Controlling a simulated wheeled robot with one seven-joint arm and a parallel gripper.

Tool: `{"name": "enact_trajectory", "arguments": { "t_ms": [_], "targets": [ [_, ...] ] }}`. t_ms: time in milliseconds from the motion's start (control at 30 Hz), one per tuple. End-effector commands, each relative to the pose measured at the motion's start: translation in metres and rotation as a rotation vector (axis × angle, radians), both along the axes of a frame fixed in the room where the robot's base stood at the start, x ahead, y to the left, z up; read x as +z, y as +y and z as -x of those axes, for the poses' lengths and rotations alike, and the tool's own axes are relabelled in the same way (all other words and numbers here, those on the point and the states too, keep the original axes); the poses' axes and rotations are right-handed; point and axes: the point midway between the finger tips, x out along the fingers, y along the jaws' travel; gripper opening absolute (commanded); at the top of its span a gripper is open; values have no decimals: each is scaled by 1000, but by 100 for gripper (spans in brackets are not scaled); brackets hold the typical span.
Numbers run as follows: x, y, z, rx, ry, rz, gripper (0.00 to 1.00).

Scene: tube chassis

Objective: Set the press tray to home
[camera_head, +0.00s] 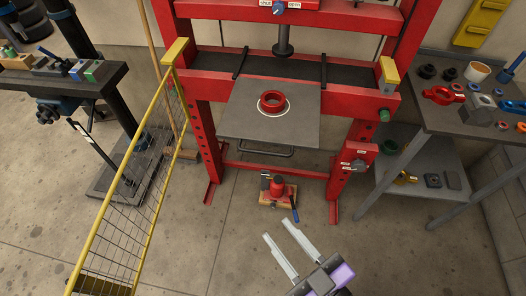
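The press tray (245,125) is a flat grey plate at the front of a red press frame (208,145). It juts forward from the dark press bed, with a thin bar handle (266,152) below its front edge. A red ring (272,102) sits on it inside a white circle. The press ram (283,45) is above and behind the ring, with a gap between. My gripper (277,230) is at the bottom centre, in front of and apart from the tray. Its two pale fingers are spread with nothing visible between them.
A red bottle jack (278,186) stands on the floor under the tray. A yellow mesh guard (140,195) is at left. A red control box (358,160) is on the right leg. A grey parts table (445,118) stands at right.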

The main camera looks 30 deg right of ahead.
Motion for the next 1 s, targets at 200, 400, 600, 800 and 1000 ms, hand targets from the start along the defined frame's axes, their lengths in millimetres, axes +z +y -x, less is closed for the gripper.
{"name": "enact_trajectory", "arguments": {
  "t_ms": [200,400,600,800,1000],
  "targets": [
    [-27,47,-74,62,15,278,32],
    [-40,66,-140,29,60,622,32],
    [-30,48,-190,-141,149,1010,32],
    [-29,3,-184,-338,315,1277,32],
    [-32,-26,-166,-425,425,1360,32]
  ]
}}
